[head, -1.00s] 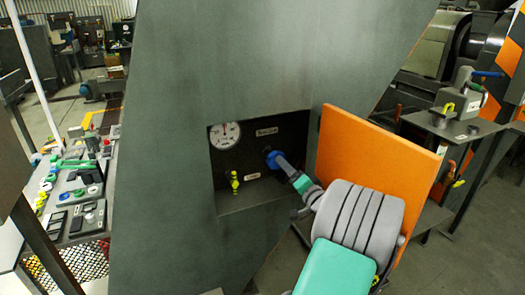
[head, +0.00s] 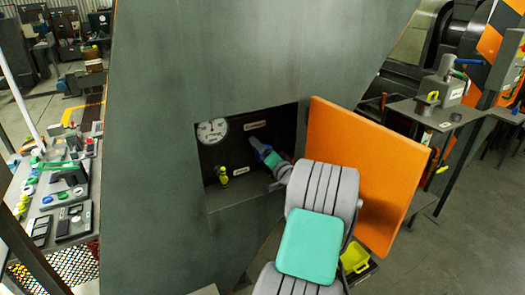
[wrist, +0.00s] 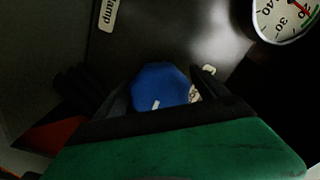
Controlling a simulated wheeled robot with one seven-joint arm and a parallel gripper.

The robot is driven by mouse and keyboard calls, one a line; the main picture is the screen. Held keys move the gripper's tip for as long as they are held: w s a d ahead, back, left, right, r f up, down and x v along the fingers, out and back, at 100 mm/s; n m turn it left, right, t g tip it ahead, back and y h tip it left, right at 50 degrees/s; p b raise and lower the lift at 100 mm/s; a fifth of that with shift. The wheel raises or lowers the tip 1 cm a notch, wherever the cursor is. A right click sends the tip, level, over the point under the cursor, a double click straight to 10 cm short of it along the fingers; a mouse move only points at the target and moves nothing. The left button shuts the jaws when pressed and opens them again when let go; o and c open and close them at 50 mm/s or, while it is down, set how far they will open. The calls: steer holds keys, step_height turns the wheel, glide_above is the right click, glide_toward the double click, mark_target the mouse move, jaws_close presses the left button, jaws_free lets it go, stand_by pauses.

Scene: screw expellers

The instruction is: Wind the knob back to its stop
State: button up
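The blue knob (wrist: 160,87) with a small white mark is on the dark recessed panel. It also shows in the head view (head: 268,156), partly covered by my gripper. In the wrist view my gripper (wrist: 162,92) has one dark finger on each side of the knob. A sliver of a pale label shows between the knob and the right finger, so that finger looks apart from it. Contact on the left side is hard to tell. The dial gauge (head: 213,131) is at the panel's upper left; part of it shows in the wrist view (wrist: 284,18).
A yellow fitting (head: 223,176) sits low on the panel, left of the knob. An orange board (head: 365,175) stands close to the right of my arm. A grey sloped housing (head: 150,150) surrounds the recess. A cluttered bench (head: 75,220) is at the left.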

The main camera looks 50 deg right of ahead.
steer(key=c, duration=1.3)
steer(key=shift+f, duration=0.1)
steer(key=shift+f+n+b, duration=0.1)
steer(key=shift+n+b, duration=0.2)
steer(key=shift+b, duration=0.5)
